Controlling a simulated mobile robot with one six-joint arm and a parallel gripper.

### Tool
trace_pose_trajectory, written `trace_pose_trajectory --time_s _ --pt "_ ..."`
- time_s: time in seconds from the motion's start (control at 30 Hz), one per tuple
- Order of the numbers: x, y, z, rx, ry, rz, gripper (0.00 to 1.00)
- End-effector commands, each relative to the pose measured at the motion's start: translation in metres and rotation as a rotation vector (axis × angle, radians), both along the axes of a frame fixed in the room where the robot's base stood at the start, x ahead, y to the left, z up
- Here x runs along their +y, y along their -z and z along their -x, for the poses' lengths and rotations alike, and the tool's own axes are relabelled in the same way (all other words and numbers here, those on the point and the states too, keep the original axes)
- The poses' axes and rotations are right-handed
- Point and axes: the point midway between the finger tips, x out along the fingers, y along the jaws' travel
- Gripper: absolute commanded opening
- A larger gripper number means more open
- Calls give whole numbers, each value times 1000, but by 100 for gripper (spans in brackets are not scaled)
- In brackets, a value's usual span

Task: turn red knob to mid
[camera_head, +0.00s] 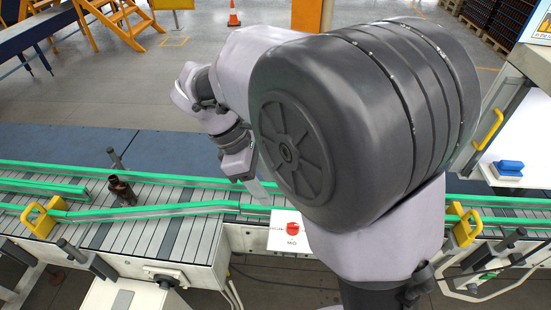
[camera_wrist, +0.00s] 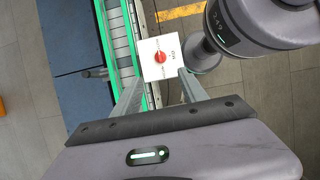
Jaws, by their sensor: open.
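In the wrist view the red knob (camera_wrist: 159,57) is near the middle of the white panel (camera_wrist: 149,73). Which way the knob points is too small to tell. My gripper (camera_head: 262,192) is open and empty, up and left of the knob in the head view. In the wrist view its two fingers (camera_wrist: 160,77) stand apart, and the knob shows just beyond and between their tips.
A conveyor with green rails (camera_head: 150,211) runs across behind the panel. A dark amber bottle (camera_head: 122,190) stands on it at left. Yellow brackets (camera_head: 40,218) flank the belt. A blue block (camera_head: 508,168) lies on a white surface at right.

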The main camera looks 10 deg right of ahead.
Motion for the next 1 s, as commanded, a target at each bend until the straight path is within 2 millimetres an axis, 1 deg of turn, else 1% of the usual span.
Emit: trace_pose_trajectory --time_s 0.03,0.3,0.4,0.5,0.6,0.7,1.0 --pt "-4 15 2 2 3 0 50" --pt "-34 92 12 3 7 -1 50" --pt "-44 117 15 1 7 -2 50" --pt "-52 136 18 0 7 -3 50" --pt "-57 147 19 -1 8 -3 50" --pt "-60 153 20 -2 7 -4 50" --pt "-61 155 20 -3 7 -3 50"
